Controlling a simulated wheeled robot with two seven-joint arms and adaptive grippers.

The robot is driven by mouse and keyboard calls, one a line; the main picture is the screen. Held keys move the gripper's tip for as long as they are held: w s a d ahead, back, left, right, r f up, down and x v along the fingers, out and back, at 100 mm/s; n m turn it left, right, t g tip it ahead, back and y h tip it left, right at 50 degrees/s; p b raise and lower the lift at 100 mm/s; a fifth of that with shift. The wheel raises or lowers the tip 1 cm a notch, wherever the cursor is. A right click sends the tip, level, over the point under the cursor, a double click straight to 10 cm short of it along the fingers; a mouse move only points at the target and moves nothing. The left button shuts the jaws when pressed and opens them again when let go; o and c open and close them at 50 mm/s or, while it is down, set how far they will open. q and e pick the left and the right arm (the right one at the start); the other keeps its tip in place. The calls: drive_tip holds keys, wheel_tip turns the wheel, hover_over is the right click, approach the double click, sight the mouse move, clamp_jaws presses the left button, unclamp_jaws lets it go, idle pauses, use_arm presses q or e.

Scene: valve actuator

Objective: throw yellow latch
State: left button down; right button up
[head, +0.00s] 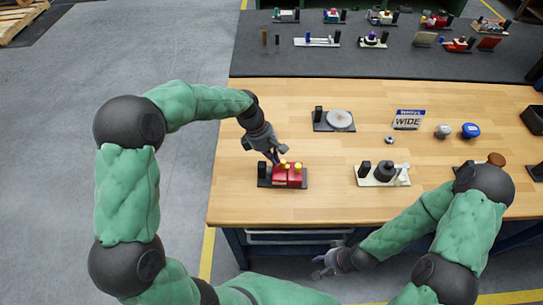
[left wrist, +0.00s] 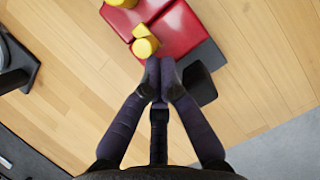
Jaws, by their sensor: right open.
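The valve actuator is a red block (head: 290,177) on a dark base plate, with a black upright block at its left. Two yellow parts sit on top of it; the left one (head: 283,165) is nearest my left gripper. In the left wrist view, a yellow latch (left wrist: 145,42) with a rounded end lies on the red block (left wrist: 180,32). My left gripper (head: 275,158) is above the actuator's left part. Its fingertips (left wrist: 161,73) are together, just beside the latch, with nothing seen between them. Whether they touch the latch is unclear. My right gripper (head: 322,268) is open and empty, low in front of the table.
A round grey disc on a plate (head: 340,120) stands behind the actuator. A white-based device (head: 383,174) stands to the right. A sign (head: 408,119) and a blue knob (head: 470,130) are further back. Bare wood (head: 235,185) lies left of the actuator.

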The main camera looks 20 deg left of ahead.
use_arm(q)
drive_tip(key=shift+d+r+p, duration=0.15)
drive_tip(key=shift+d+p, duration=0.25)
drive_tip(key=shift+d, duration=0.2)
drive_tip(key=p+v, duration=0.8)
drive_tip(key=v, duration=0.1)
drive_tip(key=shift+a+r, duration=0.15)
drive_tip(key=shift+r, duration=0.2)
